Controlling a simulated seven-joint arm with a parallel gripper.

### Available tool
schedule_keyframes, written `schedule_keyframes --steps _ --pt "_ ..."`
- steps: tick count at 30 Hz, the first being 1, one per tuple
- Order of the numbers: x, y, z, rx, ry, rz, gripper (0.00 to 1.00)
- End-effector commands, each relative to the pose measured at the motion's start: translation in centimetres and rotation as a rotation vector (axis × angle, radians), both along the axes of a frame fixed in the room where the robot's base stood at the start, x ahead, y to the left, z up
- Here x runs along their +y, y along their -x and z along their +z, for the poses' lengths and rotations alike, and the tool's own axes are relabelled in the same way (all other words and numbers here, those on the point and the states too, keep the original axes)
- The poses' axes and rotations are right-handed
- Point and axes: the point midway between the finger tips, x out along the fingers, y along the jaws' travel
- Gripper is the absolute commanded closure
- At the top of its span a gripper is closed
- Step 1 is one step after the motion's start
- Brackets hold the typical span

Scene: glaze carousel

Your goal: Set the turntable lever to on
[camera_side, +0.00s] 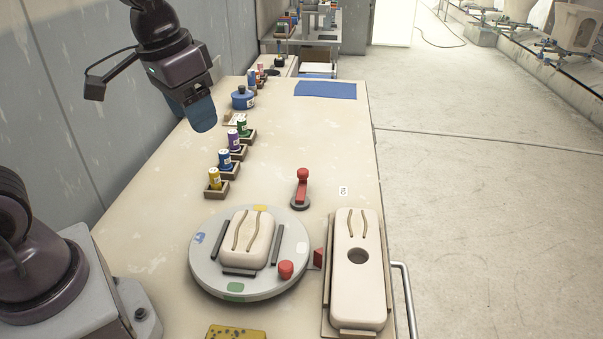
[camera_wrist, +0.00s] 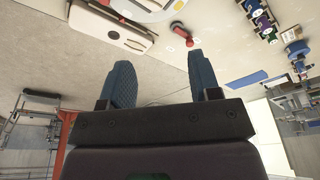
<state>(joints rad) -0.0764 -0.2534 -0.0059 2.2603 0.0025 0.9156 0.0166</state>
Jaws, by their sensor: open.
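The turntable lever (camera_side: 301,188) has a red handle with a rounded red knob on a dark round base. Its knob end points toward the back of the table. It also shows in the wrist view (camera_wrist: 181,32), at the top. A small white label (camera_side: 343,190) with dark letters lies to the lever's right. The round grey turntable (camera_side: 205,270) is in front of the lever and carries a cream block (camera_side: 248,240) and a red knob (camera_side: 286,269). My gripper (camera_side: 201,115) is high above the back left of the table, well apart from the lever. Its fingers (camera_wrist: 160,75) are spread and empty.
Several glaze jars (camera_side: 215,179) stand in small wooden holders along the left. A cream mould (camera_side: 358,285) lies at the right edge beside a metal rail (camera_side: 405,295). A blue sheet (camera_side: 325,90) lies at the back. The table between sheet and lever is clear.

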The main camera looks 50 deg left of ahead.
Motion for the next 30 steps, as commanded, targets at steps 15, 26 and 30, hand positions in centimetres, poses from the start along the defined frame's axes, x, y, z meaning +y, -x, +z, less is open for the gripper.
schedule_keyframes --steps 15,26,30 --pt "5.6 -17.8 -10.8 0.245 0.007 -0.154 0.43" --pt "9.1 -26.5 -18.0 0.245 -0.012 -0.400 0.43" --pt "9.4 -27.6 -16.0 0.213 -0.038 -0.498 0.43"
